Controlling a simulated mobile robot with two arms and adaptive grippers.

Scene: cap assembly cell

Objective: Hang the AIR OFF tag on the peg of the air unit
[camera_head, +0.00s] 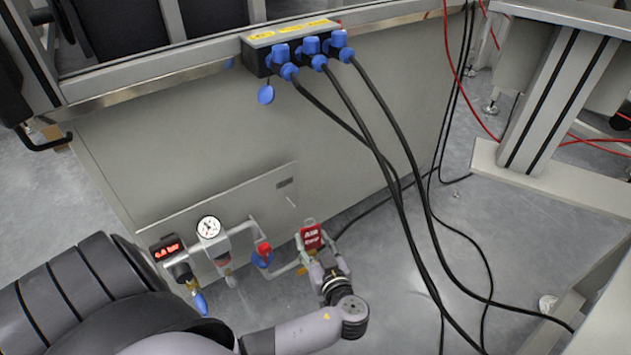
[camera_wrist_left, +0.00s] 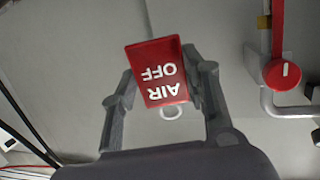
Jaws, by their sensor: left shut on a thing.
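The red AIR OFF tag (camera_head: 311,237) with white letters is in my left gripper (camera_head: 317,258), low in the middle of the head view. In the left wrist view the tag (camera_wrist_left: 156,80) sits between the two dark fingers, letters upside down, with a pale ring at its AIR end. The air unit (camera_head: 208,228) is left of the gripper, with a red pressure display, a round gauge and a red-and-blue valve. Its red knob (camera_wrist_left: 282,75) shows at the right of the left wrist view, apart from the tag. My right gripper is not in view.
A socket box (camera_head: 290,45) with blue plugs is on the frame above. Black cables (camera_head: 405,190) hang from it to the floor, right of my left gripper. A grey panel (camera_head: 300,130) stands behind the air unit. Grey floor (camera_head: 380,265) lies open between gripper and cables.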

